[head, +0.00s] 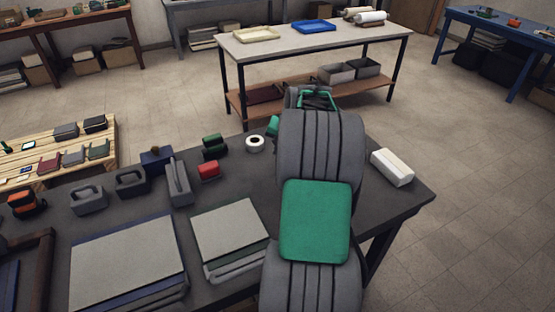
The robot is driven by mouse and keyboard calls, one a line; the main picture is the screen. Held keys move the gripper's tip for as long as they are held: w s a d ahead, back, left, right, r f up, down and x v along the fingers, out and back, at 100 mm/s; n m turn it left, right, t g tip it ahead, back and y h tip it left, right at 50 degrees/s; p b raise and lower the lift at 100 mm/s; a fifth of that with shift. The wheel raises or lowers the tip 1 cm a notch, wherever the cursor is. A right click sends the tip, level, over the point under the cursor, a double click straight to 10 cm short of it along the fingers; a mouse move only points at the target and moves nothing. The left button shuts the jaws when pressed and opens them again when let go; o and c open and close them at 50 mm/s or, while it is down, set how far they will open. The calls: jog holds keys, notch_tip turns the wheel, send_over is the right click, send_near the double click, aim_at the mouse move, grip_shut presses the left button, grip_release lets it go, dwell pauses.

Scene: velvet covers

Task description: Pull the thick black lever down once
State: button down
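No thick black lever can be made out for certain in the head view; my arm covers part of the table. My grey padded arm with its green panel rises in front of the dark table (330,185). At its far end, green and black parts of my gripper (316,99) show, mostly hidden behind the arm. The fingertips cannot be made out, nor whether they hold anything. A long grey block-like device (179,184) stands on the table left of my arm.
Paper stacks (128,262) (230,232), dark handled blocks (131,182), a red block (208,170), a white roll (255,143) and a white box (392,167) crowd the table. A brown frame (38,262) stands front left.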

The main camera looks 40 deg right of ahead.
jog(key=shift+s+a+f+b, duration=0.2)
jog(key=shift+s+f+b, duration=0.25)
jog(key=shift+f, duration=0.5)
jog(key=shift+s+a+f+b, duration=0.25)
jog(key=shift+s+f, duration=0.3)
jog(key=shift+f, duration=0.35)
dwell(0.4)
jog(key=shift+w+d+r+p, duration=0.2)
jog(key=shift+w+r+p, duration=0.2)
jog(key=shift+r+p, duration=0.2)
jog(key=shift+r, duration=0.1)
jog(key=shift+w+d+r+p, duration=0.15)
jog(key=shift+w+r+p, duration=0.3)
jog(key=shift+r+p, duration=0.3)
jog(key=shift+w+d+r+p, duration=0.15)
jog(key=shift+w+r+p, duration=0.4)
jog(key=shift+r, duration=0.45)
jog(key=shift+w+d+r+p, duration=0.15)
jog(key=shift+w+r+p, duration=0.25)
jog(key=shift+r+p, duration=0.4)
jog(key=shift+r, duration=0.1)
